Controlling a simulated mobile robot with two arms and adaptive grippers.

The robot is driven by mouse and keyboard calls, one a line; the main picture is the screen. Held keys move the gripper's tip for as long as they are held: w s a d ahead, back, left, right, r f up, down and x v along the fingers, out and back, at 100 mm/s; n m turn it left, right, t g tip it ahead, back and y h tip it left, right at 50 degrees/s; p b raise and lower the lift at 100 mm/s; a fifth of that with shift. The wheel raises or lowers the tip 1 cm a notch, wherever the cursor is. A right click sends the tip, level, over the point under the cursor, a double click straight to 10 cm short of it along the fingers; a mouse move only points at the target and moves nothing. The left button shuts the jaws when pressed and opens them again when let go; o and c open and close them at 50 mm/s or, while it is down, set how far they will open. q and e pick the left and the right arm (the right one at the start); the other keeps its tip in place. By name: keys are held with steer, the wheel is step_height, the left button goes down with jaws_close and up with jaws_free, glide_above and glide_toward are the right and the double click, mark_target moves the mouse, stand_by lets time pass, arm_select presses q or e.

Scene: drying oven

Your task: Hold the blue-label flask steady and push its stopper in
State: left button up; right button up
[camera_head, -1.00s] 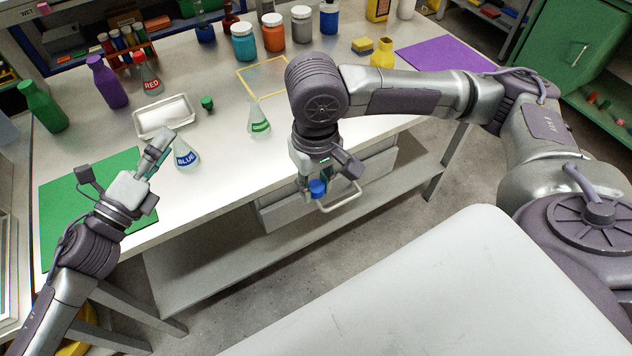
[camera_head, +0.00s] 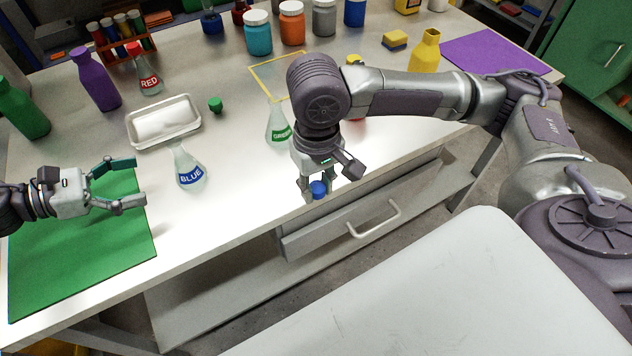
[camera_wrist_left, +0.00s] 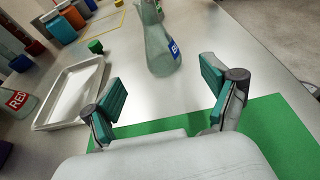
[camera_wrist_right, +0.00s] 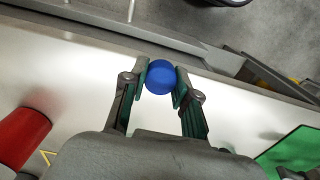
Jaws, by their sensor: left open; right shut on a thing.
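The blue-label flask (camera_head: 189,168) stands upright on the white table, with its mouth open. It also shows in the left wrist view (camera_wrist_left: 160,50), ahead of and between the fingers but apart from them. My left gripper (camera_head: 140,182) is open and empty over the green mat, to the left of the flask. My right gripper (camera_head: 318,186) is shut on the blue stopper (camera_head: 318,189) near the table's front edge, right of the flask. The right wrist view shows the blue stopper (camera_wrist_right: 160,78) between the fingertips of the right gripper (camera_wrist_right: 160,84).
A white tray (camera_head: 136,142) lies behind the blue-label flask, with a green stopper (camera_head: 215,104) beside it. A green-label flask (camera_head: 278,122) stands close behind my right gripper. A red-label flask (camera_head: 147,76) stands farther back. The table between the blue-label flask and my right gripper is clear.

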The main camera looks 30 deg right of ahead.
mark_target(181, 170)
arm_select(q)
steer(key=p+x, duration=0.1)
steer(key=x, duration=0.4)
steer(key=shift+s+d+r, duration=0.1)
steer(key=shift+d+r, duration=0.05)
steer(key=shift+r, duration=0.05)
arm_select(e)
steer(key=shift+r, duration=0.95)
arm_select(q)
steer(key=shift+f+b+x, duration=0.25)
steer(key=shift+b+x, duration=0.25)
steer(key=shift+x, duration=0.6)
arm_select(e)
steer(key=shift+f, duration=0.75)
arm_select(q)
steer(key=shift+d+f, duration=0.15)
steer(key=shift+d, duration=0.5)
arm_select(e)
steer(key=shift+f, duration=0.2)
arm_select(q)
steer(key=c, duration=0.9)
